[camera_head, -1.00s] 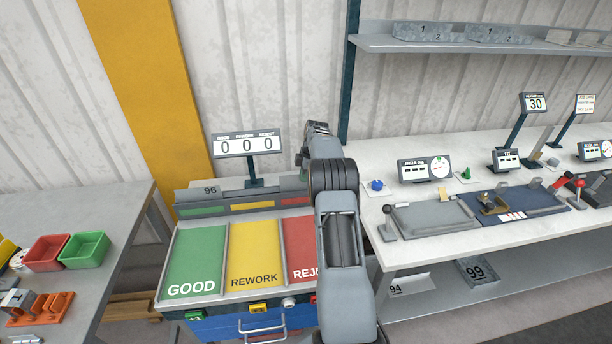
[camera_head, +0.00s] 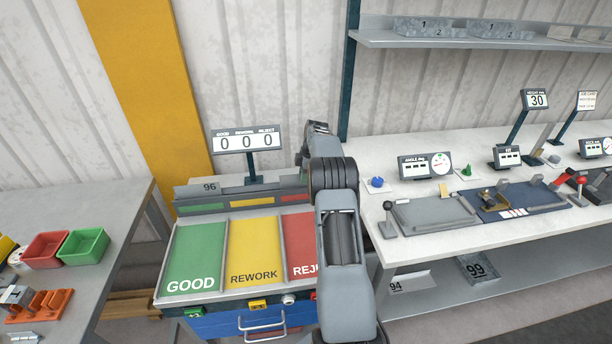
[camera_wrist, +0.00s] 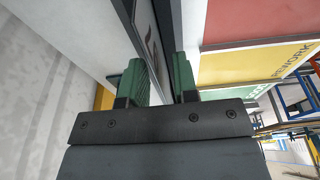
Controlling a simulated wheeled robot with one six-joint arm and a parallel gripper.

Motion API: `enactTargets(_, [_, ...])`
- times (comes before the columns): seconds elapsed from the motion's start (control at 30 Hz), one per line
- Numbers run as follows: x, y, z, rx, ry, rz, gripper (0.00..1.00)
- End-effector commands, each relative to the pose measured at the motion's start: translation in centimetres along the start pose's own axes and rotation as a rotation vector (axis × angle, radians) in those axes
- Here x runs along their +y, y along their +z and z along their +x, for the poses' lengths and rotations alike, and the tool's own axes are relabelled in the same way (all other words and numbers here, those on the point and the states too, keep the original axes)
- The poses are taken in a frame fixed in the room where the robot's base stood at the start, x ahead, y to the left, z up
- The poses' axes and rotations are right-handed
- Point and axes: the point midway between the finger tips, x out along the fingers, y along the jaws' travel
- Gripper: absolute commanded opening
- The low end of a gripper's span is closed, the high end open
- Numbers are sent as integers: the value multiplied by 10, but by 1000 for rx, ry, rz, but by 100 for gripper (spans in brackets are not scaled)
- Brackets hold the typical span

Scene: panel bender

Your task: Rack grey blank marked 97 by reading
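In the head view, a grey blank marked 96 (camera_head: 209,188) stands at the left end of the rack (camera_head: 222,207) behind the sorting table. The blanks marked 94 (camera_head: 408,283) and 99 (camera_head: 477,269) are on the shelf under the right bench. I see no readable 97. In the wrist view, my gripper (camera_wrist: 165,85) has green fingers on either side of grey edges. I cannot tell whether a thin blank is between them. A pale, dark-framed panel with a dark mark lies beyond the fingers.
The table has clear GOOD (camera_head: 195,255), REWORK (camera_head: 254,250) and REJECT (camera_head: 298,240) areas. A counter reading 0 0 0 (camera_head: 247,141) stands behind them. The right bench (camera_head: 440,240) carries gauges and fixtures. A left bench (camera_head: 110,210) holds red and green bins.

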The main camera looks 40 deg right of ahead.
Motion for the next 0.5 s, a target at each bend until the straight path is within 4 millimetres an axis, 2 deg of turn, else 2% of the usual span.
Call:
enactTargets(0.3, [0, 0, -1, 0, 0, 0, 32])
enactTargets(0.5, [1, 1, -24, 0, 4, 0, 32])
